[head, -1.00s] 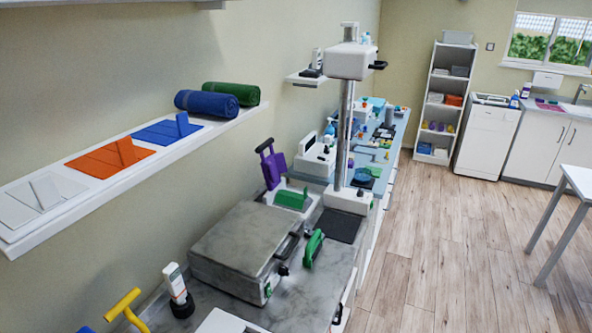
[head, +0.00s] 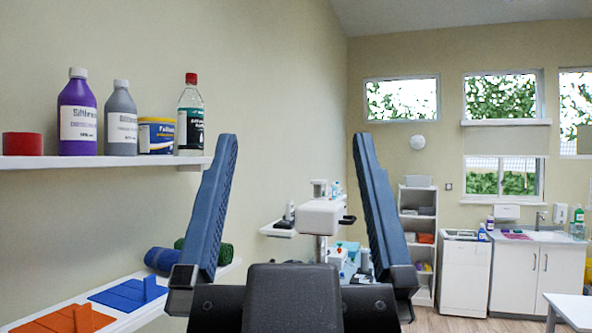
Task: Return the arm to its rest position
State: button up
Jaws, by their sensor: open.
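My gripper (head: 292,205) is in the head view, raised upright in the lower middle of the picture. Its two blue fingers stand wide apart with nothing between them. Behind the gap, farther off, a white column-mounted device (head: 322,215) shows. My gripper appears clear of the shelves on the left wall, with its left finger overlapping them in the picture. The rest of my arm is mostly hidden behind and below the dark gripper body.
An upper shelf (head: 100,162) on the left holds a purple bottle (head: 78,118), a grey bottle (head: 121,122), a tub, a clear bottle (head: 191,120) and a red roll. A lower shelf (head: 150,305) holds blue and orange pieces and rolled mats.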

jog(key=shift+s+r, duration=0.3)
